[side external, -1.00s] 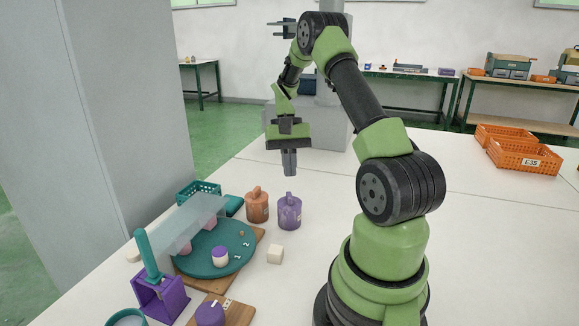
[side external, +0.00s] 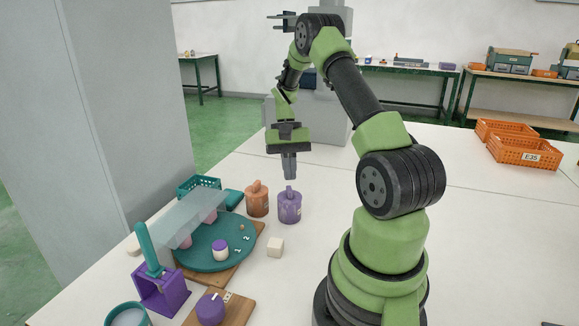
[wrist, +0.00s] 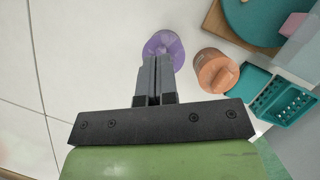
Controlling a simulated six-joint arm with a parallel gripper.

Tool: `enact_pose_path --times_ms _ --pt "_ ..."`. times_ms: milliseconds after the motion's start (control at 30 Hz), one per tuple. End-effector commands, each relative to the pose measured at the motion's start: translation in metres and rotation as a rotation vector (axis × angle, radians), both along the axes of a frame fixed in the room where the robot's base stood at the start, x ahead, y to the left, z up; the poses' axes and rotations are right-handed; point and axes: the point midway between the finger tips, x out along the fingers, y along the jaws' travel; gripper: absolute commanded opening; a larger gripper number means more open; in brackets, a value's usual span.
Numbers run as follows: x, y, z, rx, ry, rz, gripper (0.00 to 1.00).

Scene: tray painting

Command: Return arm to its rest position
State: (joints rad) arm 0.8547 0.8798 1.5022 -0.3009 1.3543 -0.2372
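My gripper (side external: 289,178) hangs pointing down from my bent arm, near the purple lidded pot (side external: 289,206). Its two grey fingers look close together, with only a thin gap in the wrist view (wrist: 154,72), and nothing shows between them. In the side view the fingertips are just above or behind the pot's upright handle; I cannot tell whether they touch it. The purple pot also shows beyond the fingertips in the wrist view (wrist: 163,46). The fingers hide part of it there.
An orange pot (side external: 257,201) stands left of the purple one. Orange crates (side external: 522,152) stand far right. The table's middle right is clear.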

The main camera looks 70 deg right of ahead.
Motion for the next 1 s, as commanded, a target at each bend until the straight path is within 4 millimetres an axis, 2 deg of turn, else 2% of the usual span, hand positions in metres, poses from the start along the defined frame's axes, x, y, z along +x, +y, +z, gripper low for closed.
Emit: enact_pose_path --times_ms 733,1000 --pt "0.000 0.000 -0.023 0.000 0.000 0.000 0.00" --pt "0.000 0.000 -0.023 0.000 0.001 0.000 0.00"
